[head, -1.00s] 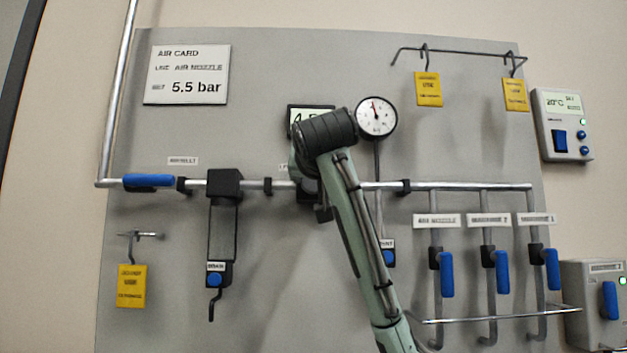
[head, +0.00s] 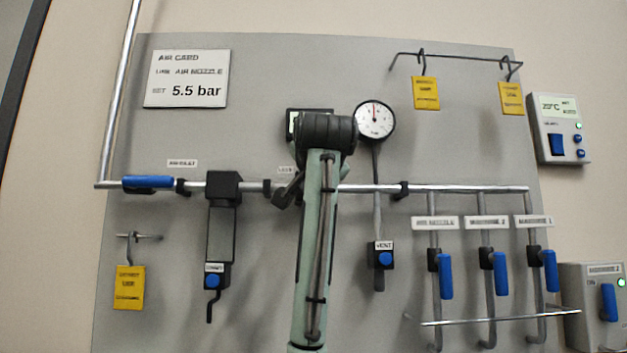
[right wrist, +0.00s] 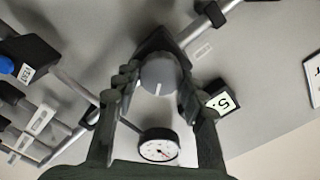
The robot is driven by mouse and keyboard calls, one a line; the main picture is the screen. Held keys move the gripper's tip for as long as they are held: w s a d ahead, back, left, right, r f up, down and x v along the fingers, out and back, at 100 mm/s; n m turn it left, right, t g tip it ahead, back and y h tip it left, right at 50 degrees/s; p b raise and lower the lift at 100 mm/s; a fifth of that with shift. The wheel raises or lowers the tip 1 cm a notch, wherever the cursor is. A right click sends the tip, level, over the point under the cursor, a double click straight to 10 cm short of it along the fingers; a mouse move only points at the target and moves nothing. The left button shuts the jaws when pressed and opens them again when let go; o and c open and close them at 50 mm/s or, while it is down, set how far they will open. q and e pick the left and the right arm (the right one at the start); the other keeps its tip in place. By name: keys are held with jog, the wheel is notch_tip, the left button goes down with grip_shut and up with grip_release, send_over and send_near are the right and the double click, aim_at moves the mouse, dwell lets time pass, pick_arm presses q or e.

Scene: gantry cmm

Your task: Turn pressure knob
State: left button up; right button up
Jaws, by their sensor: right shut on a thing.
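The grey round pressure knob (right wrist: 158,76), with a white mark on its face, sits between the fingers of my right gripper (right wrist: 157,82) in the right wrist view. The fingers are shut on its two sides. In the head view my right wrist and arm cover the knob; part of the dark gripper (head: 288,192) shows at the pipe. The digital display (head: 293,120) is mostly covered there; in the right wrist view the display (right wrist: 222,102) shows a "5" and a point. The round gauge (head: 375,119) has its needle near upright. The air card (head: 186,79) reads 5.5 bar. My left gripper is not in view.
A horizontal pipe (head: 455,188) crosses the panel. A blue inlet handle (head: 148,182) and a drain unit (head: 220,230) are left of my arm. The vent valve (head: 380,256) and several blue-handled valves (head: 446,276) are to the right. Yellow tags (head: 426,93) hang from a rail.

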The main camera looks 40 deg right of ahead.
jog(key=shift+m, duration=0.6)
jog(key=o, duration=1.1)
jog(key=shift+o, duration=0.2)
jog(key=v, duration=1.2)
jog(key=shift+f, duration=0.1)
